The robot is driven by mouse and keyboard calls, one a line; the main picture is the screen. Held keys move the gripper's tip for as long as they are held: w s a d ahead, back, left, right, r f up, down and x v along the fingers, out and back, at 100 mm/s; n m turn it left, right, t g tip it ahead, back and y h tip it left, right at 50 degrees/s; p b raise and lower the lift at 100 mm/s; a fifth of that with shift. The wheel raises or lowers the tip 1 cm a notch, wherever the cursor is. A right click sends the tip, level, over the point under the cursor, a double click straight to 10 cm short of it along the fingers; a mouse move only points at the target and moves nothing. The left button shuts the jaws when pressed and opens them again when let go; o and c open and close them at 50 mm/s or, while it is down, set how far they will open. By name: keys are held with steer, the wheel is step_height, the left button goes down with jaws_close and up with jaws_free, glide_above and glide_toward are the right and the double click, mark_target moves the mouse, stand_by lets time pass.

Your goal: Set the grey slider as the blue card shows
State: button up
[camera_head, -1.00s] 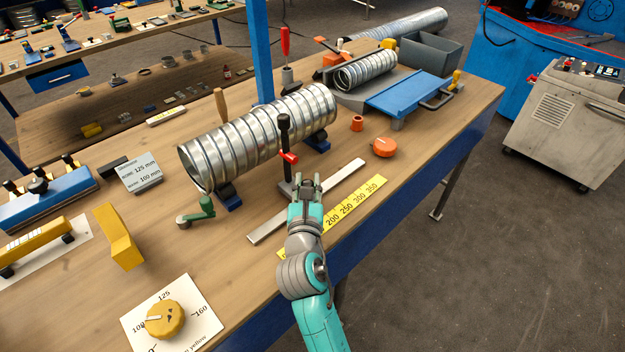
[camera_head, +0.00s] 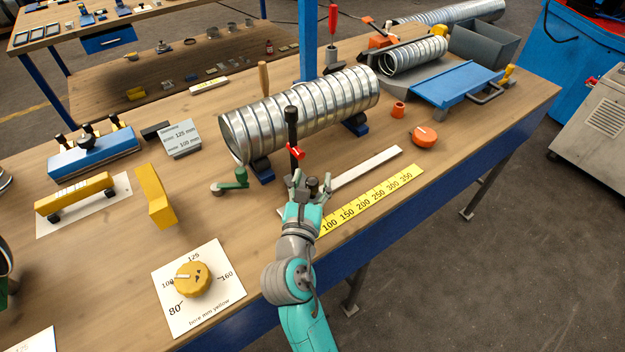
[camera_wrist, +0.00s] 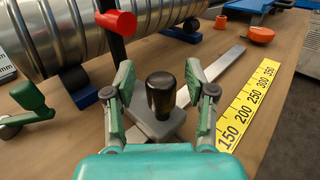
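The grey slider (camera_wrist: 155,126) sits on a metal rail (camera_wrist: 215,75), with an upright black knob (camera_wrist: 160,95) on top. A dark post with a red lever (camera_head: 294,151) rises beside the knob and appears to move with the slider. My gripper (camera_wrist: 160,78) is open, its fingers either side of the knob with gaps visible. In the head view my gripper (camera_head: 312,185) hides most of the slider, near the scale's 100 end. The yellow scale (camera_head: 372,200) runs along the rail. The pale blue-grey card (camera_head: 181,139) shows 125 mm and 100 mm; its labels are too small to read surely.
A ribbed metal duct (camera_head: 300,110) lies behind the rail on blue supports, with a green crank (camera_head: 232,182) at its left. A yellow dial (camera_head: 193,278) and yellow block (camera_head: 155,195) are to the left. An orange knob (camera_head: 424,137) lies beyond the scale.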

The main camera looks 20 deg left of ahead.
steer(key=shift+s, duration=0.1)
steer(key=s, duration=0.4)
steer(key=s+d, duration=0.1)
steer(key=s, duration=0.6)
steer(key=shift+s+d, duration=0.25)
steer(key=shift+s, duration=0.1)
